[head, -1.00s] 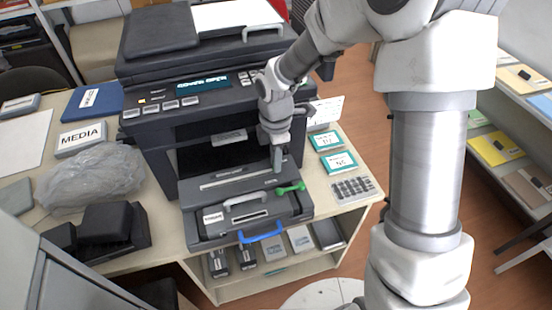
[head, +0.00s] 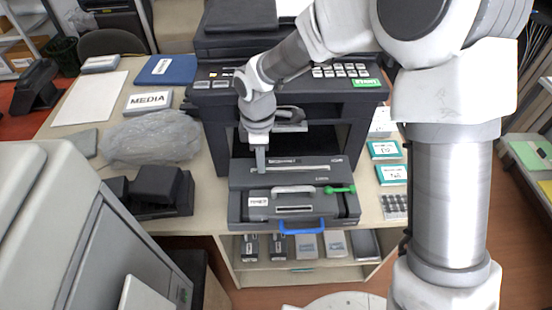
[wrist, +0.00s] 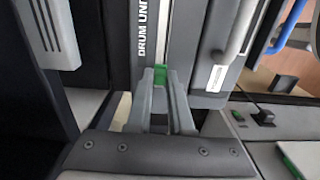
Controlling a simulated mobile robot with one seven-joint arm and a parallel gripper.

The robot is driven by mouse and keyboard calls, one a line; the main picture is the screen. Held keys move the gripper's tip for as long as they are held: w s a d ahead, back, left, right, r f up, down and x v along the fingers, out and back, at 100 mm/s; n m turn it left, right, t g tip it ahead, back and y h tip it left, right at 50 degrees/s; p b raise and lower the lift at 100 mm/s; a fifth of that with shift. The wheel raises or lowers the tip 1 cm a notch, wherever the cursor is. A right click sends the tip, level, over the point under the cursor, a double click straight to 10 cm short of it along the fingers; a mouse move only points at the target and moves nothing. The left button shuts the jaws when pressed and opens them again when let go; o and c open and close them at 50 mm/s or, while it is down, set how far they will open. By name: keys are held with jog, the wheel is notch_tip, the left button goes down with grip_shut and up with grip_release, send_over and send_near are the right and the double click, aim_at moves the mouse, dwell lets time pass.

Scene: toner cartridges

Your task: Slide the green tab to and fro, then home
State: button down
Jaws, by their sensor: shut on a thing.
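The green tab (wrist: 160,74) shows between my fingertips in the wrist view. My gripper (wrist: 160,86) is shut on it. In the head view my gripper (head: 260,166) points down at the left end of the long pale slot (head: 296,169) on the dark drum unit (head: 240,180). The tab is hidden there behind the fingers. The drum unit's printed label (wrist: 147,28) runs beside the fingers in the wrist view.
The drum unit sits in the opened front of the printer (head: 212,130). In front are a grey handle (head: 293,189), a green lever (head: 340,189) and a blue handle (head: 302,228). A crumpled clear bag (head: 150,138) lies left; teal-edged boxes (head: 384,150) stand right.

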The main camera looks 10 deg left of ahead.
jog(key=shift+a, duration=0.2)
jog(key=c, duration=0.8)
grip_release()
notch_tip(320, 180, up, 18)
jog(key=p, duration=0.2)
jog(key=shift+f, duration=0.25)
